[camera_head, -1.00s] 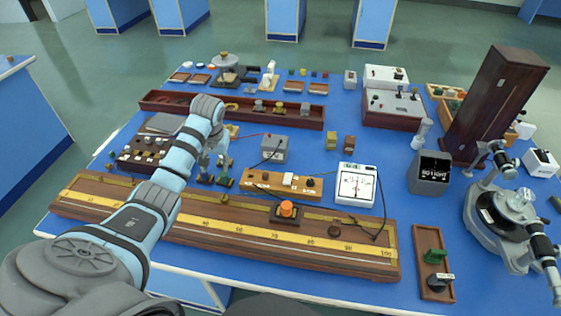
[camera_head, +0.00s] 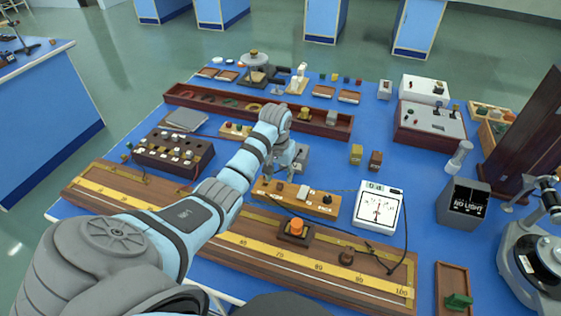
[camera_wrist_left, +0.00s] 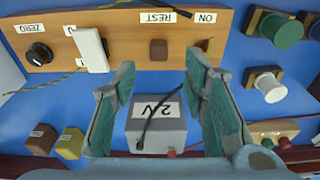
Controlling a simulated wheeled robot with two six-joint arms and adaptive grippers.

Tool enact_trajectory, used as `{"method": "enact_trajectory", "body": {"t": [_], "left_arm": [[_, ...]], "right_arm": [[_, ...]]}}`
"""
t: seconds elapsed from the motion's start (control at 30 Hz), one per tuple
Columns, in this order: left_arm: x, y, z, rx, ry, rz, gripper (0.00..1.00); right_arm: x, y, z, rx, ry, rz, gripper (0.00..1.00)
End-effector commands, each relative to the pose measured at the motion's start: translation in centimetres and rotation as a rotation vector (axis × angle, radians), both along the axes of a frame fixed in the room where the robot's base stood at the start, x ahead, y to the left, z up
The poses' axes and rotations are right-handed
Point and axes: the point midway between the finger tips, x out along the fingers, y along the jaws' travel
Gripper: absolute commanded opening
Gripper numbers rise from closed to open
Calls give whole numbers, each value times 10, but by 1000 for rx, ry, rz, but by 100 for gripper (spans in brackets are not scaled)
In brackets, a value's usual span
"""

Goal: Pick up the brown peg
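A small brown peg (camera_head: 279,187) stands on the wooden switch board (camera_head: 322,208) in the middle of the bench. In the left wrist view the brown peg (camera_wrist_left: 158,50) sits near the REST label, just beyond my fingertips. My left gripper (camera_head: 284,170) is at the far side of the board, over the grey 2V box (camera_wrist_left: 157,135). In the left wrist view the gripper (camera_wrist_left: 160,76) has its two green-padded fingers wide apart with nothing gripped. The peg is apart from both fingers. My right gripper is not in view.
The board also carries a white switch (camera_wrist_left: 92,50) and a black knob (camera_wrist_left: 39,54), with thin wires nearby. A long ruler rail (camera_head: 330,270) lies in front. A white meter (camera_head: 378,210) stands right, terminals (camera_wrist_left: 267,87) beside the board.

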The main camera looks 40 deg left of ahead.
Motion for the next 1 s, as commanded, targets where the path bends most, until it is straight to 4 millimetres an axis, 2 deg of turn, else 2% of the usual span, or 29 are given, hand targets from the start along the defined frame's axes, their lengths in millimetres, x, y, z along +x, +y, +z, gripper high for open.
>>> {"method": "enact_trajectory", "body": {"t": [0.1,0.17,0.4,0.67,1.0], "left_arm": [[-4,-4,-25,-2,2,1,40],[-3,-3,-34,-2,1,2,40],[-2,-2,-38,0,0,2,40],[-2,-2,-37,0,0,2,0],[-2,-2,-35,0,0,2,0]], "right_arm": [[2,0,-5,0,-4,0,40],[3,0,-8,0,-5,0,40],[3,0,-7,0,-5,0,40],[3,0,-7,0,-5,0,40],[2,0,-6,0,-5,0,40]]}}
